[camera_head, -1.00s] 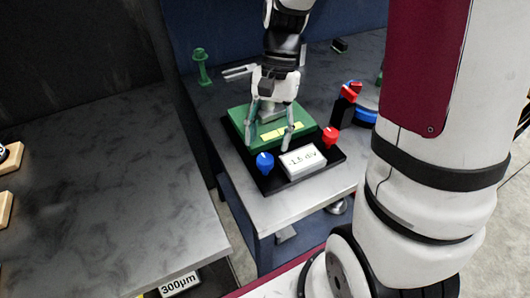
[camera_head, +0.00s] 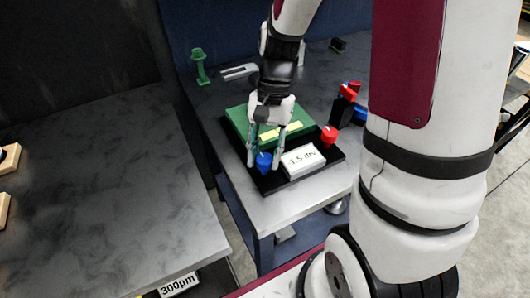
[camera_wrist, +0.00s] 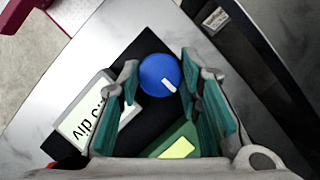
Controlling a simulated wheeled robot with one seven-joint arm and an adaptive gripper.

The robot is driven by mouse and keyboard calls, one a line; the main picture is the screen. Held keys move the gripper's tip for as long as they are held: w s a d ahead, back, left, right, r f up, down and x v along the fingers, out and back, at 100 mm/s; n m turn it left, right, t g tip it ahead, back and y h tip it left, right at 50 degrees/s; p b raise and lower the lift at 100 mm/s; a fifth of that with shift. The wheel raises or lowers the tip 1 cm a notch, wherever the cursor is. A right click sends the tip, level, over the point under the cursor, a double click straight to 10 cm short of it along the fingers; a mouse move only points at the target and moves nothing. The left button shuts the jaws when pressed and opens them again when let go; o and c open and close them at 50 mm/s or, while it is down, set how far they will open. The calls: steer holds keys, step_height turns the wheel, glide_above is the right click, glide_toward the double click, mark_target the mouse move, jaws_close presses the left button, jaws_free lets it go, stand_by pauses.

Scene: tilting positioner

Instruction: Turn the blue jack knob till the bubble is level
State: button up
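The blue jack knob (camera_head: 264,162) sits at the front left of the black base; in the wrist view the round blue knob (camera_wrist: 160,75) shows a white pointer mark. My gripper (camera_head: 262,166) is open above it, its teal-padded fingers on either side of the knob; I cannot tell whether they touch it. The white readout (camera_head: 303,160) reads about -1.5 div in the head view; it is partly hidden in the wrist view (camera_wrist: 88,122). The green plate (camera_head: 238,117) lies behind, with a yellow-green strip (camera_head: 281,132), perhaps the vial; no bubble can be made out.
A red knob (camera_head: 329,135) sits at the right of the base. A green post (camera_head: 199,67) and a grey bracket (camera_head: 238,72) stand at the back of the bench. A black block with red parts (camera_head: 344,104) is at the right. The left table is mostly clear.

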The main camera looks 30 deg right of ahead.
steer(key=shift+n, duration=0.3)
steer(key=n+h+p, duration=0.1)
steer(key=n, duration=0.1)
steer(key=n+g+h+p, duration=0.1)
steer(key=n, duration=0.2)
steer(key=shift+a+n+p, duration=0.15)
steer(key=shift+n+p, duration=0.15)
steer(key=n+h+p, duration=0.1)
steer(key=n+h, duration=0.1)
steer(key=n, duration=0.3)
steer(key=shift+w+a+p, duration=0.1)
steer(key=shift+p, duration=0.2)
steer(key=shift+n, duration=0.4)
steer(key=o, duration=1.1)
steer(key=v, duration=1.2)
steer(key=shift+w+a, duration=0.1)
steer(key=shift+a, duration=0.1)
